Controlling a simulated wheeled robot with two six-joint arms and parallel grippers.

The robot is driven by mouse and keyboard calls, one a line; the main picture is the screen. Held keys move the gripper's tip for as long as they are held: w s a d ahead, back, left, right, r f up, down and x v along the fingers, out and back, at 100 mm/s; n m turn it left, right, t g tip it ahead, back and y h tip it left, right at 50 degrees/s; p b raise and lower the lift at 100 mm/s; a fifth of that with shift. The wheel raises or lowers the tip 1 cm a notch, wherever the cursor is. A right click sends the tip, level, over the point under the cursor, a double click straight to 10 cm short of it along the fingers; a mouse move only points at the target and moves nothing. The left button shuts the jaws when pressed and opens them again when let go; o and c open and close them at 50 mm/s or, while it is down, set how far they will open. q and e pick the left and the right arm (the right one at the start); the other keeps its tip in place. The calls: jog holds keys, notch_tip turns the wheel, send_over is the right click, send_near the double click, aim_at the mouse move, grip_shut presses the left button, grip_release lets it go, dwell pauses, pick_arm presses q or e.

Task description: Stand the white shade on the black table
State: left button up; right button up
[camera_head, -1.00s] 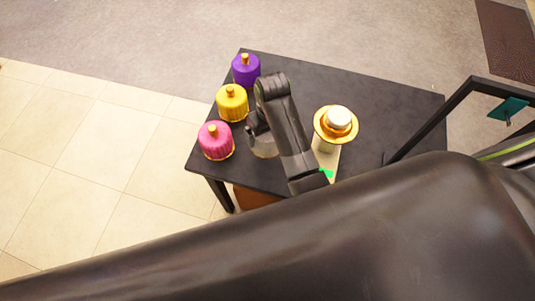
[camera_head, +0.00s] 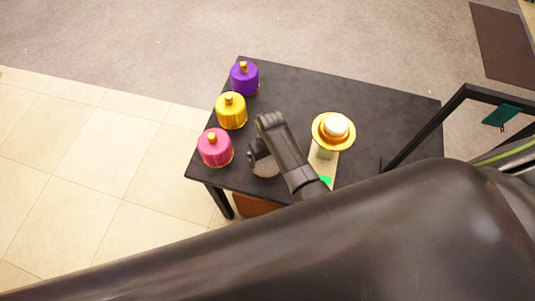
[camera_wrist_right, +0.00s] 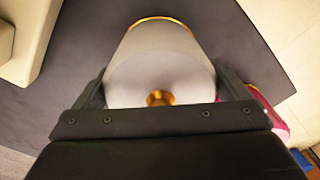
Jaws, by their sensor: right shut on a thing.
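The white shade (camera_wrist_right: 160,58) is pale, with a thin gold rim and a gold knob at its end. In the head view it is a small pale patch (camera_head: 265,170), mostly hidden by my right arm. My right gripper (camera_head: 261,152) is shut on it, with a finger on each side in the right wrist view. The shade is over the left front part of the black table (camera_head: 370,95). I cannot tell whether it touches the top. My left gripper is not in view.
Purple (camera_head: 244,78), yellow (camera_head: 231,111) and pink (camera_head: 214,148) shades stand along the table's left edge. A gold-rimmed piece with a white top (camera_head: 334,130) stands on a pale base right of my right gripper. The table's back right is clear.

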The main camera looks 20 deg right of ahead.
jog(key=o, duration=0.7)
jog(key=shift+f, duration=0.1)
notch_tip(320, 180, up, 12)
jog(key=shift+s+d+r, duration=0.15)
jog(key=shift+r, duration=0.05)
dwell(0.6)
